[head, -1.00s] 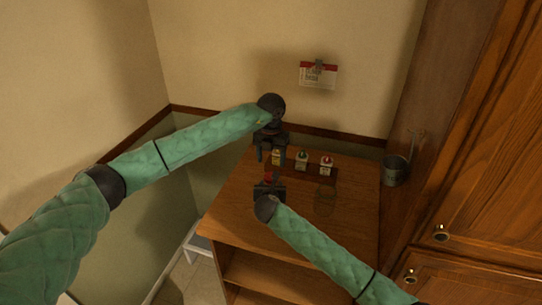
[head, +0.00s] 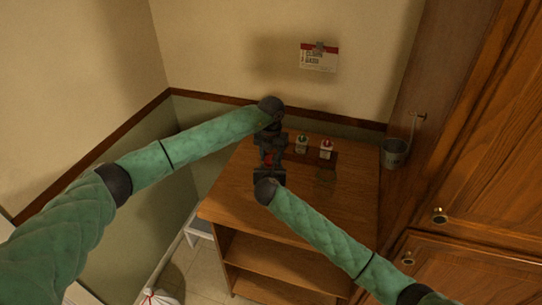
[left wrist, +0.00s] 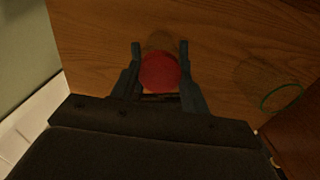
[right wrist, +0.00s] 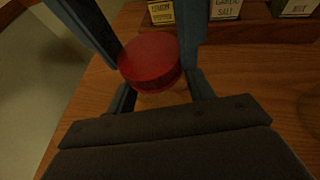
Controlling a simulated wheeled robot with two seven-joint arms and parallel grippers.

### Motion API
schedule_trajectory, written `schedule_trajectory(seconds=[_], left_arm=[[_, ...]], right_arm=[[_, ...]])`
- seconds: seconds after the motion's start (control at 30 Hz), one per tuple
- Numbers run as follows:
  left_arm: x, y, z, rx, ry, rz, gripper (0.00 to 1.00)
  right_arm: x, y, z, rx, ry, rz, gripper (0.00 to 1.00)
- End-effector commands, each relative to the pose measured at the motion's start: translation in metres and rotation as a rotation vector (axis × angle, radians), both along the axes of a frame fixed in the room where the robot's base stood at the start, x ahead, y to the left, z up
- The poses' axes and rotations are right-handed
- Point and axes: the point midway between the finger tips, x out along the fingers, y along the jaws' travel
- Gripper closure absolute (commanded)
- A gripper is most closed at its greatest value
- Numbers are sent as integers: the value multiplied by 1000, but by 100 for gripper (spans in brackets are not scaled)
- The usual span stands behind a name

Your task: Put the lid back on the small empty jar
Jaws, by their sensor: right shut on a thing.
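The red round lid (right wrist: 150,62) is on top of a small clear jar (left wrist: 160,42), whose glass shows only as a tan patch. I cannot tell whether it is fully seated. My right gripper (right wrist: 163,92) is shut on the jar just under the lid. My left gripper (left wrist: 160,50) points down from above, its open fingers on either side of the lid (left wrist: 160,72) with little gap. In the head view, the left gripper hides much of the lid (head: 267,159).
A clear glass vessel with a green rim (left wrist: 281,97) stands to the right. A metal cup (head: 395,155) hangs by the cabinet.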

Motion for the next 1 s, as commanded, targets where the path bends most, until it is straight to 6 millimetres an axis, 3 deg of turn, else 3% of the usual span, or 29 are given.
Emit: schedule_trajectory(seconds=[0.03,0.1,0.33,0.63,0.8,0.83,0.93,1.0], left_arm=[[0,0,0,0,0,0,70],[0,0,0,0,0,0,82],[0,0,1,1,0,-41,82],[1,0,0,2,-1,-414,82],[0,0,0,0,0,-423,82],[0,0,0,0,0,-422,49],[0,0,0,0,0,-421,30],[0,0,0,0,0,-421,30]], right_arm=[[0,0,0,0,1,0,100],[0,0,0,0,1,0,100],[0,0,0,0,1,0,100],[0,0,-1,0,1,0,100],[0,0,0,0,1,0,100],[0,0,0,0,1,0,100],[0,0,0,0,1,0,100],[0,0,0,0,1,0,100]])
